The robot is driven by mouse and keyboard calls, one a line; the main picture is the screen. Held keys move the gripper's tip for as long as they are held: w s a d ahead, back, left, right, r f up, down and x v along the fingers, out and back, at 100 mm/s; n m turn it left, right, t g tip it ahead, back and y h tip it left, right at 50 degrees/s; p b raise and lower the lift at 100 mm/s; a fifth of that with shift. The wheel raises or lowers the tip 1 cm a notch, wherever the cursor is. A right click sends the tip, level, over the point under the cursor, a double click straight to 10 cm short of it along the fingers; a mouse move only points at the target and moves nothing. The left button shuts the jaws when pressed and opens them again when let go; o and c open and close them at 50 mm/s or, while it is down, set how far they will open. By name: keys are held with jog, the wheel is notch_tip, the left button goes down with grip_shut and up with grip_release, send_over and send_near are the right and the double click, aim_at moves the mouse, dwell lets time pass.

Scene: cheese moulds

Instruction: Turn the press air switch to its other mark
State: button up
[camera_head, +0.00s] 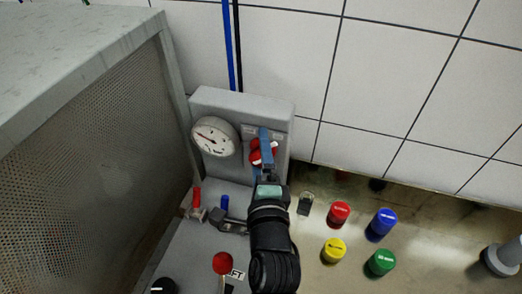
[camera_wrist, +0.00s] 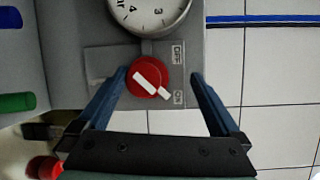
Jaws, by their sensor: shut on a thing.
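The press air switch is a red round knob with a white bar (camera_wrist: 150,76) on a grey panel (camera_wrist: 65,85), under the gauge. The bar is slanted in the wrist view, its lower right end towards the ON mark (camera_wrist: 177,97); the OFF mark (camera_wrist: 177,54) is above that. In the head view the knob (camera_head: 256,157) is partly hidden by my fingers. My gripper (camera_wrist: 160,76) is shut on the knob, one blue finger on each side. The left finger looks close against it; a gap shows at the right finger.
A dial gauge (camera_head: 216,137) is beside the knob. A red-handled lever (camera_head: 196,204), a blue-topped part (camera_head: 225,203) and a red ball knob (camera_head: 222,263) are below. Red (camera_head: 339,214), blue (camera_head: 381,223), yellow (camera_head: 334,250) and green (camera_head: 380,262) capped items stand right. A perforated cabinet (camera_head: 90,140) is left.

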jog(key=r, duration=0.2)
jog(key=r+t, duration=0.1)
jog(key=r, duration=0.2)
jog(key=r+t, duration=0.1)
jog(key=r, duration=0.2)
jog(key=shift+s+a+r, duration=0.15)
jog(key=shift+s+r, duration=0.1)
jog(key=shift+g, duration=0.9)
jog(key=f, duration=0.7)
jog(key=shift+w+a+f, duration=0.1)
jog(key=shift+w+f, duration=0.15)
jog(key=shift+w, duration=0.15)
jog(key=shift+s+f, duration=0.3)
jog(key=shift+s, duration=0.55)
jog(key=shift+s+d+f+b, duration=0.15)
jog(key=shift+s+b, duration=0.1)
jog(key=shift+s, duration=0.3)
jog(key=shift+s+d+r+b, duration=0.1)
jog(key=shift+s+b, duration=0.1)
jog(key=shift+s, duration=0.35)
jog(key=b, duration=0.4)
send_near(258, 154)
jog(key=shift+s+f, duration=0.8)
jog(key=shift+s, duration=1.9)
jog(key=shift+d, duration=0.2)
